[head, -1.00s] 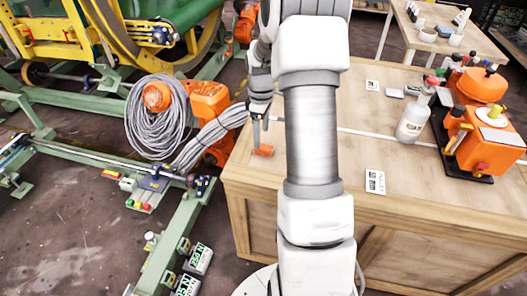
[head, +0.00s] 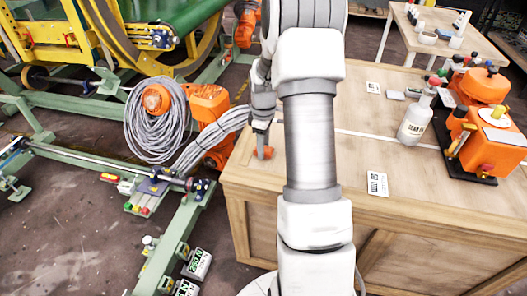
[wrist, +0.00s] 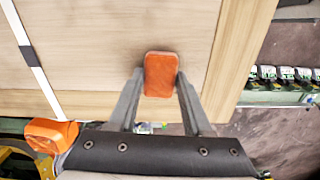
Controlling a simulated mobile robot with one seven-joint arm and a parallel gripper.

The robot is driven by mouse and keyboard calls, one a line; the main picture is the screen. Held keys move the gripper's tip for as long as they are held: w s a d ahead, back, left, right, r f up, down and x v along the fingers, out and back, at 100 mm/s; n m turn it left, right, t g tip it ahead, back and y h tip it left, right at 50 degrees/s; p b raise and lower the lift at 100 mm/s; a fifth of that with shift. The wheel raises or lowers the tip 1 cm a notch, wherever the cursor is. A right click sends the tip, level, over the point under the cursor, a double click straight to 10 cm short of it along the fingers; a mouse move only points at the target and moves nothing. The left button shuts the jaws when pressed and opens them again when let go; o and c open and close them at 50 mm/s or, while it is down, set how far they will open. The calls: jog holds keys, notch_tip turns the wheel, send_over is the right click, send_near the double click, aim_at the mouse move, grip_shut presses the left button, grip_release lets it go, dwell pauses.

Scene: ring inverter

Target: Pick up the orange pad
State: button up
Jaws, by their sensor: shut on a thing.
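The orange pad (wrist: 160,75) is a small rounded block, seen in the wrist view between the fingertips of my gripper (wrist: 158,88). My gripper is shut on it, with one finger on each side. In the head view the pad (head: 266,153) shows at the fingertips of my gripper (head: 261,145), by the left edge of the wooden table (head: 250,183). A dark shadow lies just beside the pad in the wrist view. Whether the pad touches the table top cannot be told. My arm hides part of the table in the head view.
A white bottle (head: 415,120) and an orange machine (head: 483,148) stand on the table's right side. White label cards (head: 377,184) lie flat on the top. An orange robot arm with coiled cables (head: 158,118) stands left of the table.

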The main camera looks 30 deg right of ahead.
aim_at(266, 149)
grip_shut()
jog(key=shift+r, duration=0.6)
jog(key=r, duration=0.1)
jog(key=r+p, duration=0.2)
jog(key=shift+s+d+r, duration=0.25)
jog(key=shift+d+r, duration=0.05)
jog(key=shift+r, duration=0.1)
jog(key=s+d+r+p, duration=0.2)
jog(key=s+d+r, duration=0.4)
jog(key=s+d, duration=0.1)
jog(key=shift+s, duration=0.75)
